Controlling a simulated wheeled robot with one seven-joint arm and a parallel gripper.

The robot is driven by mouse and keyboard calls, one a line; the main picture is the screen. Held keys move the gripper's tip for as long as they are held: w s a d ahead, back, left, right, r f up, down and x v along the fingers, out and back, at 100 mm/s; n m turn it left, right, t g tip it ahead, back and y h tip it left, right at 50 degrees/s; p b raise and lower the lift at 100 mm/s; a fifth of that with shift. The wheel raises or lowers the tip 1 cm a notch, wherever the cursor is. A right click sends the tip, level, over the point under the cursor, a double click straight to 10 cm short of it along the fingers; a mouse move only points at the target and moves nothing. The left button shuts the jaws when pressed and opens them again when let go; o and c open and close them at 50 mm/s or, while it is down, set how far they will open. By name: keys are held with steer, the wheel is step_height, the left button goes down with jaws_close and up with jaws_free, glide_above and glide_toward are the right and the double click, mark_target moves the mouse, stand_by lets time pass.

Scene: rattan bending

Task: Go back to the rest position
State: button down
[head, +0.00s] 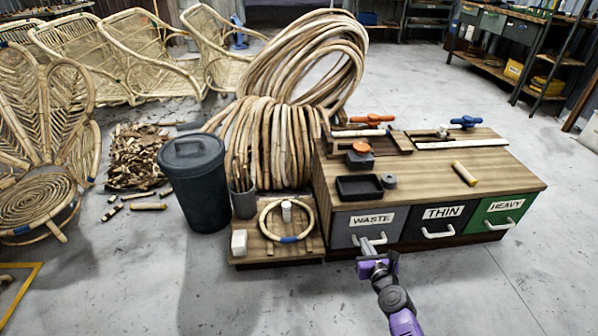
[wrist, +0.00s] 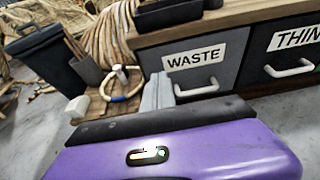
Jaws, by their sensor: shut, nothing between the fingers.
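My gripper (head: 374,246) is shut and empty in front of the grey WASTE drawer (head: 344,225). Its fingers overlap the drawer's handle in the head view, and I cannot tell from there whether they touch it. In the wrist view the closed fingers (wrist: 158,92) stand left of the WASTE drawer's handle (wrist: 197,90), apart from it in the picture. The WASTE, black THIN (head: 440,222) and green HEAVY (head: 503,207) drawers all look shut.
A low board (head: 247,256) with a rattan ring stands left of the drawers. A dark bin (head: 197,185), rattan coils (head: 300,75) and wicker chairs (head: 75,60) lie beyond. On the bench top (head: 420,178) are a black tray (head: 360,187) and a short rattan piece (head: 464,174). The floor at front right is clear.

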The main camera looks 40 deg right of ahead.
step_height(320, 180, up, 6)
steer(key=s+n+t+h, duration=0.1)
steer(key=n, duration=1)
steer(key=s+a+r+n+t+y, duration=0.1)
steer(key=s+a+r+n+y, duration=0.2)
steer(key=s+a+r+n, duration=0.55)
steer(key=s+a+r+n+y, duration=0.3)
steer(key=s+a+r+n, duration=0.1)
steer(key=s+a+n, duration=0.9)
steer(key=s+a+r+n+t+y, duration=0.1)
steer(key=s+a+r+n+y, duration=0.2)
steer(key=s+a+r+n, duration=0.55)
steer(key=a+r+n+p, duration=0.1)
steer(key=a+r+p, duration=0.2)
steer(key=r+p, duration=2.1)
steer(key=p, duration=0.3)
steer(key=shift+r+p, duration=0.15)
steer(key=shift+p, duration=0.15)
